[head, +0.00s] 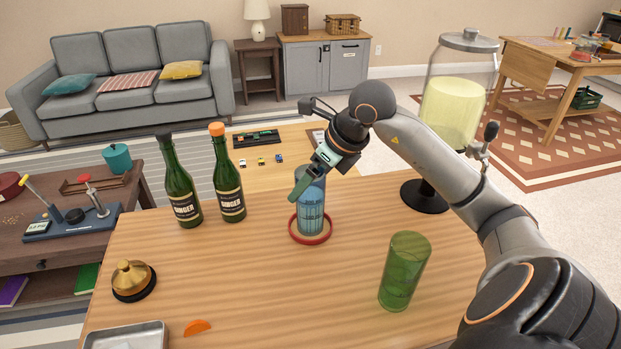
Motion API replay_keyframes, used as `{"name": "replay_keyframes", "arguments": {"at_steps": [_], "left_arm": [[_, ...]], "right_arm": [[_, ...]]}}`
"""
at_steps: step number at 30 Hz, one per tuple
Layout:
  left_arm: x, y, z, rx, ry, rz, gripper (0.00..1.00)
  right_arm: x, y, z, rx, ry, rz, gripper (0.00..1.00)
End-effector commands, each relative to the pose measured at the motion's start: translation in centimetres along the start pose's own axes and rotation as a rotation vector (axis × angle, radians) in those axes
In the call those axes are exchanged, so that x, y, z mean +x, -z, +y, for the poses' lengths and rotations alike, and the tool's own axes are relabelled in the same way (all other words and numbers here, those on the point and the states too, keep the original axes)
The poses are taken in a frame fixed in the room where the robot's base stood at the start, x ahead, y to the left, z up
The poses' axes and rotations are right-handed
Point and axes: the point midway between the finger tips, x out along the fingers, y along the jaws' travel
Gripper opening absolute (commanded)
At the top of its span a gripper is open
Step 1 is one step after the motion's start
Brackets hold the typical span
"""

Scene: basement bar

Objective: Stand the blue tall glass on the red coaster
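The blue tall glass (312,212) is upright at the middle of the wooden bar top. Its base appears inside the rim of the red coaster (310,241); I cannot tell whether it touches down fully. My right gripper (303,184) reaches in from the right and is at the top of the glass. One finger slants across the upper left of the glass. The other finger is not clearly visible, so whether the gripper grips the glass is unclear. My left gripper is not in view.
Two green bottles (183,190) stand left of the coaster. A green tumbler (404,272) stands at the right front, and a large drink dispenser (452,110) behind it. A brass bell (133,281), metal tray (125,337) and orange slice (197,327) are at the front left.

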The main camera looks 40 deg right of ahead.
Motion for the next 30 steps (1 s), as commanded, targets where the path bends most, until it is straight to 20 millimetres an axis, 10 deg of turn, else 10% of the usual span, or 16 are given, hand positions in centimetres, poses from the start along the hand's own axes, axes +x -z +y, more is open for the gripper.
{"name": "replay_keyframes", "arguments": {"at_steps": [15, 30], "left_arm": [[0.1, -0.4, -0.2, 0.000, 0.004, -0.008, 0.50], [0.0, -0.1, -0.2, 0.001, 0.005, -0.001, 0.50]], "right_arm": [[-10.2, -0.1, -0.1, 0.000, 0.005, -0.002, 1.00], [-12.0, 0.0, 0.0, 0.000, 0.001, -0.001, 1.00]]}}
